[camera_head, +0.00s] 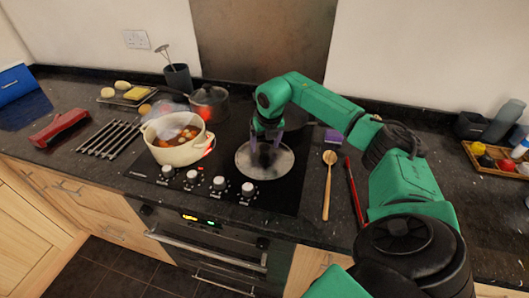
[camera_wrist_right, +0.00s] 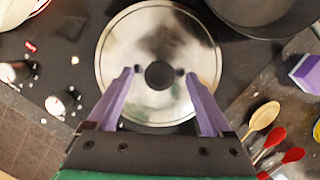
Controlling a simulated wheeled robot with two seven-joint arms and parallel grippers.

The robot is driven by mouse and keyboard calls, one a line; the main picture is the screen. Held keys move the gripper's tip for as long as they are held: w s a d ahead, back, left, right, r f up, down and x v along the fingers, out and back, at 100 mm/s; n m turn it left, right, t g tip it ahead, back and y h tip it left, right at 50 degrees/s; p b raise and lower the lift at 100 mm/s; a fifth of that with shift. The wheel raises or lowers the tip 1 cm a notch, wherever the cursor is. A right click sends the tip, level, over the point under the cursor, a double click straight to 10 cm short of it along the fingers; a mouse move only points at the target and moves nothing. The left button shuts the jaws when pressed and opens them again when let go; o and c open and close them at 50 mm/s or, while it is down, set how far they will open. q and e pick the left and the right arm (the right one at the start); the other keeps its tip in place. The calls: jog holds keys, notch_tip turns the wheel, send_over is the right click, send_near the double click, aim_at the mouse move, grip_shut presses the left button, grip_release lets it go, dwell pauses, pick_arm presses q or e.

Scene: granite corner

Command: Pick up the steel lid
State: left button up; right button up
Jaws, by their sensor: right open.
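The steel lid (camera_head: 249,166) is a round, shiny disc lying flat on the black cooktop, to the right of the cream pot. In the right wrist view the lid (camera_wrist_right: 130,45) fills the upper middle, with its dark round knob (camera_wrist_right: 159,75) at the centre. My right gripper (camera_head: 267,150) is above the lid, pointing down. Its purple fingers (camera_wrist_right: 160,78) are open, one on each side of the knob, with a gap on both sides. I cannot tell how far above the lid the fingertips are. My left gripper is not in view.
A cream pot (camera_head: 170,153) of steaming stew stands left of the lid. A dark pot (camera_head: 209,104) sits behind it. A wooden spoon (camera_head: 327,190), a red utensil (camera_head: 354,195) and a purple sponge (camera_head: 333,137) lie to the right. Several knobs (camera_head: 219,183) line the cooktop's front.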

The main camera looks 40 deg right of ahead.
jog(key=shift+w+f, duration=0.1)
jog(key=shift+f, duration=0.05)
grip_shut()
dwell(1.3)
